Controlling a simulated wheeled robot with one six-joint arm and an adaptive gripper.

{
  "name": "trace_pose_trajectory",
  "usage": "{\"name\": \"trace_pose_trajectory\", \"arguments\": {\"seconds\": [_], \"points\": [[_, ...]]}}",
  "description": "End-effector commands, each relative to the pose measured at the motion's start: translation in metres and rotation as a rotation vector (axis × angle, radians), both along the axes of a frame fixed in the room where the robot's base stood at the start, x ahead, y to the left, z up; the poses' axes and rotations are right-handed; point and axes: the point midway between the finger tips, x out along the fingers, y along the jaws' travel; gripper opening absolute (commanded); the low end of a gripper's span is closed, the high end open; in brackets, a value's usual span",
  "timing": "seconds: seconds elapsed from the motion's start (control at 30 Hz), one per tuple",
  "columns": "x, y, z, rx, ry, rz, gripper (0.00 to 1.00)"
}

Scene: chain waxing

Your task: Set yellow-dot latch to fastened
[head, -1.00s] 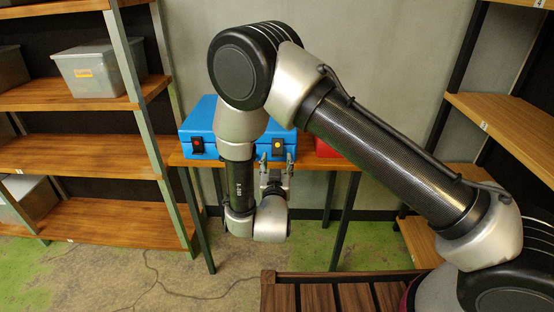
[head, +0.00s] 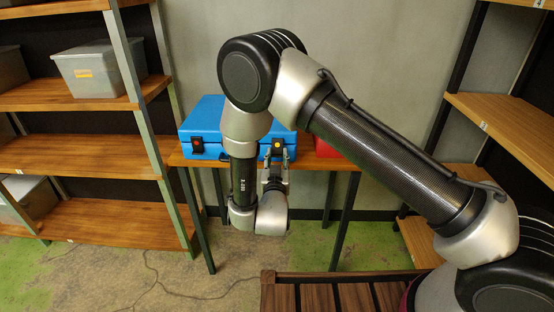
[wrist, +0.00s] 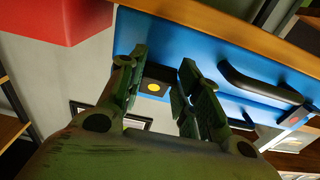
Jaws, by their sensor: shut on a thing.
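The yellow-dot latch (head: 278,144) is a black piece with a yellow dot on the front of the blue case (head: 207,117). In the wrist view the latch (wrist: 154,86) sits between the two fingers of my gripper (wrist: 160,68). My gripper (head: 277,157) is at the front of the case and shut on the latch, one finger on each side. The fingers hide the latch's sides, so I cannot tell whether it is fastened. A red-dot latch (head: 197,144) is on the left of the case front. A black handle (wrist: 262,86) lies between the latches.
The case stands on a narrow wooden table (head: 330,163). A red case (head: 326,149) is close on the right. Shelves with grey bins (head: 98,70) stand at the left, and another shelf unit (head: 505,125) at the right. A slatted wooden surface (head: 340,292) is in the foreground.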

Motion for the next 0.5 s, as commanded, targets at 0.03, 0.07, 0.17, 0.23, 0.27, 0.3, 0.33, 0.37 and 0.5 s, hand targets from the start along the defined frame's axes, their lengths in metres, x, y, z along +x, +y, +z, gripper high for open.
{"name": "trace_pose_trajectory", "arguments": {"seconds": [0.03, 0.07, 0.17, 0.23, 0.27, 0.3, 0.33, 0.37, 0.5], "points": [[0.0023, -0.0007, -0.0043, -0.004, -0.034, 0.000, 0.10], [0.0036, -0.0006, -0.0054, -0.004, -0.059, 0.000, 0.10], [0.0078, -0.0011, -0.0083, -0.006, -0.141, -0.001, 0.10], [0.0099, -0.0005, -0.0092, -0.006, -0.186, 0.000, 0.10], [0.0105, -0.0005, -0.0094, -0.006, -0.200, 0.001, 0.10], [0.0110, -0.0004, -0.0095, -0.006, -0.215, 0.001, 0.10], [0.0112, -0.0004, -0.0096, -0.006, -0.222, 0.001, 0.10], [0.0113, -0.0004, -0.0097, -0.005, -0.226, 0.001, 0.10], [0.0110, -0.0003, -0.0092, -0.005, -0.228, 0.001, 0.10]]}}
